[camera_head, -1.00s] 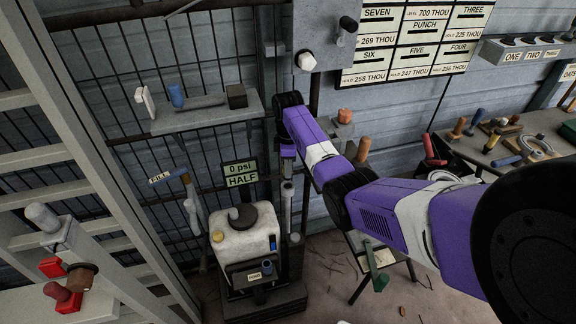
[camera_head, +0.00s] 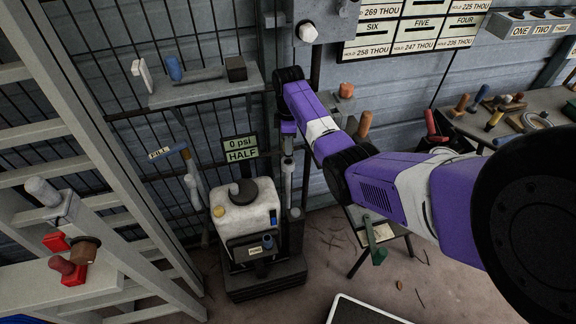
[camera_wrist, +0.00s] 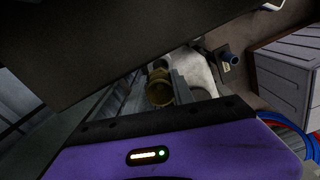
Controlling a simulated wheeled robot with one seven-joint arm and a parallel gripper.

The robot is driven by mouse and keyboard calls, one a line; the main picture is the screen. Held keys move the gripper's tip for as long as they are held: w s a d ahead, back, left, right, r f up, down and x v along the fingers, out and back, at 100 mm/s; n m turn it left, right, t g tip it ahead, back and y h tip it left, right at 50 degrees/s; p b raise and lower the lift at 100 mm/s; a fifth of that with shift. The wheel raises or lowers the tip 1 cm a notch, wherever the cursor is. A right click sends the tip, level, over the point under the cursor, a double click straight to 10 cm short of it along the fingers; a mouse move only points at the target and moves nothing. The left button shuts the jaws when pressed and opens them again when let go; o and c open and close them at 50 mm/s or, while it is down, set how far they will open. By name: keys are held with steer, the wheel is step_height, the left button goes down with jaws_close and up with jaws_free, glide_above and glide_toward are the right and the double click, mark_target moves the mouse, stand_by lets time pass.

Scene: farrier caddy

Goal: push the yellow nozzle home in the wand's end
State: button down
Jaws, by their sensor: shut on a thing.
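In the wrist view a dull yellow, round nozzle (camera_wrist: 158,90) sits between the grey fingers of my gripper (camera_wrist: 157,84), which is shut on it. In the head view my gripper (camera_head: 288,148) points down beside the right edge of the white tank (camera_head: 240,212). A pale upright rod (camera_head: 288,182), which looks like the wand, stands just below the gripper. The nozzle is too small or hidden to make out in the head view. I cannot tell how far it sits in the wand's end.
A grey shelf (camera_head: 200,92) with small items is on the mesh wall behind. A pale ladder-like frame (camera_head: 95,130) rises at left. A small stand (camera_head: 375,232) and a workbench (camera_head: 520,105) are at right.

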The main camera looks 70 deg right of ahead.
steer(key=shift+f+b, duration=0.75)
steer(key=shift+f, duration=0.6)
steer(key=shift+f+b, duration=1.1)
steer(key=shift+f, duration=0.55)
stand_by(1.3)
steer(key=c, duration=1)
jaws_free()
step_height(320, 180, up, 8)
steer(key=shift+f, duration=0.1)
